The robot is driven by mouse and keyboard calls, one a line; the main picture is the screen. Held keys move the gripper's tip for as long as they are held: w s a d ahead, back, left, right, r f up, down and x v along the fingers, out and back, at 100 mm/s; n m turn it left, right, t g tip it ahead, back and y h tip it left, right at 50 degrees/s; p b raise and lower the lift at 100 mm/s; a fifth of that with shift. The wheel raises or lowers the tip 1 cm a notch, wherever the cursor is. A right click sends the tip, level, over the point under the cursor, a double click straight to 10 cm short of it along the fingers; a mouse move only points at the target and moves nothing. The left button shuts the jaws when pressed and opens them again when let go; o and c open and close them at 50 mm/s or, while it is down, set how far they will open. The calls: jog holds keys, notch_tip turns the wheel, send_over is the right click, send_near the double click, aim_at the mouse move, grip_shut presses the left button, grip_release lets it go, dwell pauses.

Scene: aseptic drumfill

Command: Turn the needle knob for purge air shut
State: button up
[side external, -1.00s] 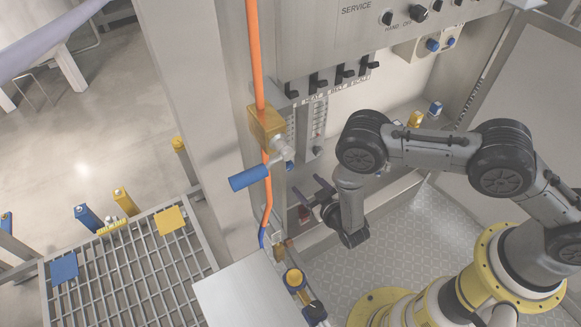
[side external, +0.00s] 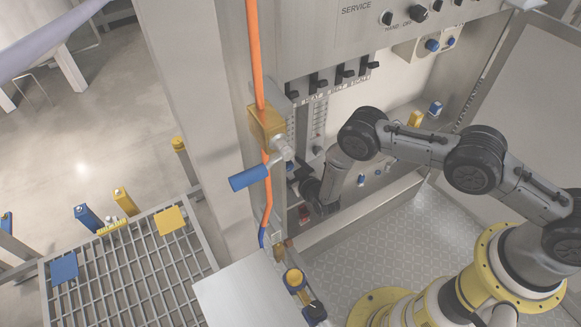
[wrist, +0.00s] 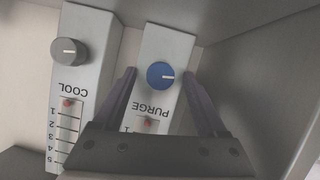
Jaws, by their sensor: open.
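The purge needle knob (wrist: 161,75) is a round blue knob with a white pointer line, on a pale plate marked PURGE in the wrist view. The letters appear upside down and the line points to the right. My gripper (wrist: 160,84) is open, its two dark purple fingers on either side of the knob in the picture. Gaps show between the knob and both fingers, and I cannot tell how far the tips are from the plate. In the side view the wrist (side external: 318,190) is close to the cabinet panel, and the knob cannot be made out there.
A grey knob (wrist: 67,51) marked COOL, with a numbered scale below, is left of the purge plate. In the side view an orange pipe (side external: 257,60) with a blue-handled valve (side external: 249,178) stands left of my wrist. Black levers (side external: 346,73) are above.

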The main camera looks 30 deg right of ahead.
grip_shut()
dwell(0.5)
jog(key=m+y, duration=0.2)
jog(key=shift+d+m, duration=0.25)
jog(key=shift+m, duration=0.15)
jog(key=m+y, duration=0.1)
jog(key=m, duration=0.1)
jog(key=m+y, duration=0.1)
jog(key=shift+d+f+m, duration=0.1)
jog(key=shift+d+m, duration=0.1)
jog(key=shift+m, duration=0.2)
jog(key=m+y, duration=0.1)
jog(key=m, duration=0.1)
jog(key=m+t+y, duration=0.1)
jog(key=m, duration=0.1)
jog(key=shift+d+f+t+y, duration=0.1)
jog(key=shift+f+t+y, duration=0.1)
jog(key=shift+t+y, duration=0.15)
jog(key=m+t+y, duration=0.1)
jog(key=m, duration=0.3)
jog(key=shift+f, duration=0.15)
